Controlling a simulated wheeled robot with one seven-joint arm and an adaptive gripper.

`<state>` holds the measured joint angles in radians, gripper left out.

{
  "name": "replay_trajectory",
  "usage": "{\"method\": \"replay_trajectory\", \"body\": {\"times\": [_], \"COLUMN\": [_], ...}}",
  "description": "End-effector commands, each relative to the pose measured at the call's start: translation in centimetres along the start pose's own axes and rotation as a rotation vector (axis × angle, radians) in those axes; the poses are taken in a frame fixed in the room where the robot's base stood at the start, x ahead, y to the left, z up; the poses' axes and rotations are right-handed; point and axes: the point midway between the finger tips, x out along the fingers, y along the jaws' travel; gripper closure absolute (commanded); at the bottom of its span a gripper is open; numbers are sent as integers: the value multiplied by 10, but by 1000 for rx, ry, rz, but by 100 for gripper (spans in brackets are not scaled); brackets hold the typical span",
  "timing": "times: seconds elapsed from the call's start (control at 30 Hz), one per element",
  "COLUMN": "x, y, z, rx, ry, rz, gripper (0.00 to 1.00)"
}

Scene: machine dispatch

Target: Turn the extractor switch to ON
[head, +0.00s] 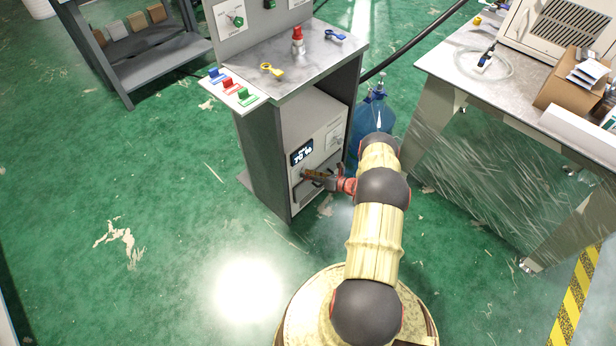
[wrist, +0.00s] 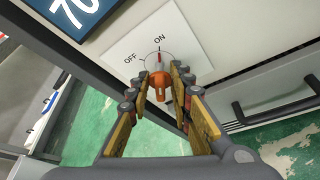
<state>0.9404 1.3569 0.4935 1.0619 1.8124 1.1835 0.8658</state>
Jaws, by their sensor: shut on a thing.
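A rotary switch with an orange knob (wrist: 158,92) is on a white plate (wrist: 120,50) marked OFF on the left and ON at the top. A red line near the knob's tip points up towards ON. My gripper (wrist: 159,76) has one finger on each side of the knob and is shut on it. In the head view my gripper (head: 314,177) is at the lower front of the grey cabinet (head: 262,150), below the dark display (head: 302,152). There the fingers mostly hide the knob. No label reading "extractor" is legible.
A drawer-like handle (wrist: 270,110) is to the right of the switch. The cabinet top (head: 310,62) holds a red-topped item (head: 297,38) and padlock-like tags. A blue water bottle (head: 375,118) stands behind my arm. A workbench (head: 500,95) is on the right.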

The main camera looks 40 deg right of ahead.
Motion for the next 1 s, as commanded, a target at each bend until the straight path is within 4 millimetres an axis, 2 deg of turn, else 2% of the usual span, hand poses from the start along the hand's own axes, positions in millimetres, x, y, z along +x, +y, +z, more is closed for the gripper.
{"method": "replay_trajectory", "body": {"times": [0.57,0.6,0.7,1.0], "x": [0,0,0,-2], "y": [-2,-2,-2,-1], "z": [1,1,1,1], "rx": [30,30,30,30], "ry": [-2,-2,-2,-1], "rz": [10,9,10,11], "gripper": [100,78,73,73]}}
